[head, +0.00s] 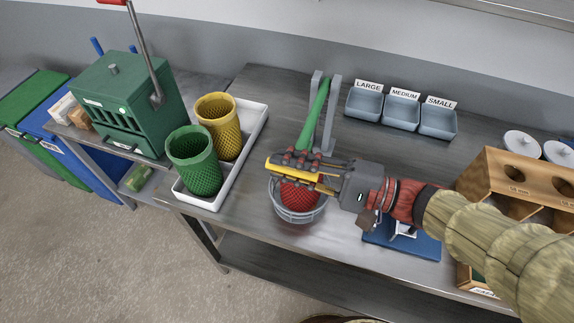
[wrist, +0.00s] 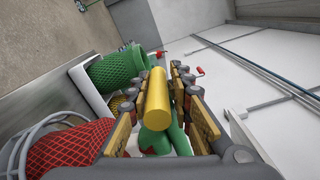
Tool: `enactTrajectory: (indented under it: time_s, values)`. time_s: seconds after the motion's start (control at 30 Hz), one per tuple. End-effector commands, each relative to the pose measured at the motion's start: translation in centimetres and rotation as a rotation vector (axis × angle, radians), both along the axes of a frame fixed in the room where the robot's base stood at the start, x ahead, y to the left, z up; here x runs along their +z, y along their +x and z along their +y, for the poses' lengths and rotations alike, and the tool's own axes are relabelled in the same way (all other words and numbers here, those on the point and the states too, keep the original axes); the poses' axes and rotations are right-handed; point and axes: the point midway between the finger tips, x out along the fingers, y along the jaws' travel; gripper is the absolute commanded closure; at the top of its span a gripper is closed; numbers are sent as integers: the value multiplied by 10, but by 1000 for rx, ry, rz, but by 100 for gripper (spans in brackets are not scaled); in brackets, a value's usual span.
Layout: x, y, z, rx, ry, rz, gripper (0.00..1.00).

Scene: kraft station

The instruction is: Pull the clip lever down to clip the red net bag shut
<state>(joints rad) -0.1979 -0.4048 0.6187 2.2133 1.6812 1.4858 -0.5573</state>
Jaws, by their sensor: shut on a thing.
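The clip lever is a green arm (head: 316,108) between two grey posts (head: 333,115), running down toward the front. Its yellow handle bar (head: 274,166) lies crosswise at my gripper (head: 302,170). My gripper is shut on this bar, also seen between the fingers in the wrist view (wrist: 157,92). The red net bag (head: 299,197) sits in a round grey holder (head: 300,217) directly below the gripper. It also shows at the lower left of the wrist view (wrist: 62,150). The bag's top and any clip are hidden behind the fingers.
A white tray (head: 239,172) with green (head: 194,165) and yellow (head: 218,122) net sleeves stands left. A green cranked machine (head: 128,105) is farther left. Labelled grey bins (head: 401,112) stand behind right. A wooden box (head: 515,180) and blue-based device (head: 412,243) are right.

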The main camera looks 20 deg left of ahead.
Motion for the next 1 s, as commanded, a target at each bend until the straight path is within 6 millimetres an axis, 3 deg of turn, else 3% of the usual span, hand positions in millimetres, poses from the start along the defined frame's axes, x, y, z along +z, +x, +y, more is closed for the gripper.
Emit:
enactTrajectory:
  time_s: [0.03,0.33,0.37,0.6,1.0]
  values:
    - [-9,-1,0,-2,-12,15,100]
    - [-13,-2,-1,-2,-19,22,100]
    - [-14,-2,-1,-2,-19,23,79]
    - [-12,-1,-1,-3,-17,20,65]
    - [-8,0,0,-3,-11,12,65]
